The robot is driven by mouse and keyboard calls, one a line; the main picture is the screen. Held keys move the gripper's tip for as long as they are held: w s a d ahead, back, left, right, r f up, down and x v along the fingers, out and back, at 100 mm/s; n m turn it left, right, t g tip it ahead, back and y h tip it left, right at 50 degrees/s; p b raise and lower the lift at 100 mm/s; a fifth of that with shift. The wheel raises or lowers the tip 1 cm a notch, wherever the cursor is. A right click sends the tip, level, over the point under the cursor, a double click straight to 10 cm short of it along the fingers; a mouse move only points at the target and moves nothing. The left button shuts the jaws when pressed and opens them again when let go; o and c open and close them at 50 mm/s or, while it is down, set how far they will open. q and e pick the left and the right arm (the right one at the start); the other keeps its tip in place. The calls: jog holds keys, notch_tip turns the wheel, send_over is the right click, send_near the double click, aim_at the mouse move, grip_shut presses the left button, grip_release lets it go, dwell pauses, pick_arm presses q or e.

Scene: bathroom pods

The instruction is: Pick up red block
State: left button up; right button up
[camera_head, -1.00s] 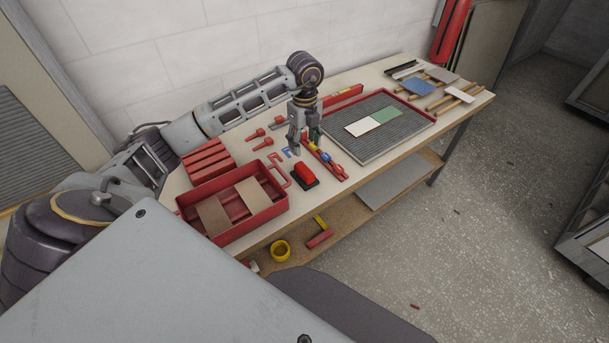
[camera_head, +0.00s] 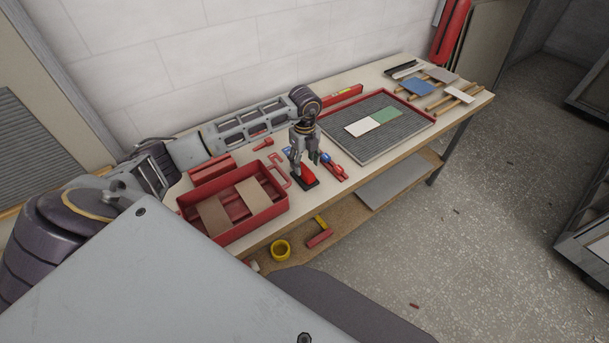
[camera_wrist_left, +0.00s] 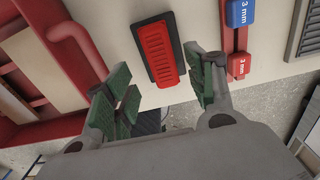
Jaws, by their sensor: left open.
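The red block (camera_head: 307,173) sits on a black base on the table, just right of the red tray. In the left wrist view the red block (camera_wrist_left: 159,53) shows whole, with a ribbed top and a dark rim. My left gripper (camera_head: 306,165) is open above it and partly covers it in the head view. In the left wrist view the green-padded fingers of my left gripper (camera_wrist_left: 162,95) stand apart, and the block lies ahead of the gap between them. Nothing is held. My right gripper is not in view.
A red tray (camera_head: 232,232) with tan tiles stands left of the block. A grey ribbed mat (camera_head: 372,145) with tiles lies farther right. The wall runs behind the table.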

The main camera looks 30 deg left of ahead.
aim_at(305, 169)
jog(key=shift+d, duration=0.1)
pick_arm(q)
jog(key=shift+f, duration=0.65)
jog(key=f, duration=0.1)
jog(key=f+p, duration=0.1)
jog(key=shift+w+a+f, duration=0.15)
jog(key=shift+w+f, duration=0.05)
jog(key=shift+f, duration=0.7)
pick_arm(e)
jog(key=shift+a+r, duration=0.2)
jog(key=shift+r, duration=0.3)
pick_arm(q)
jog(key=shift+c, duration=0.3)
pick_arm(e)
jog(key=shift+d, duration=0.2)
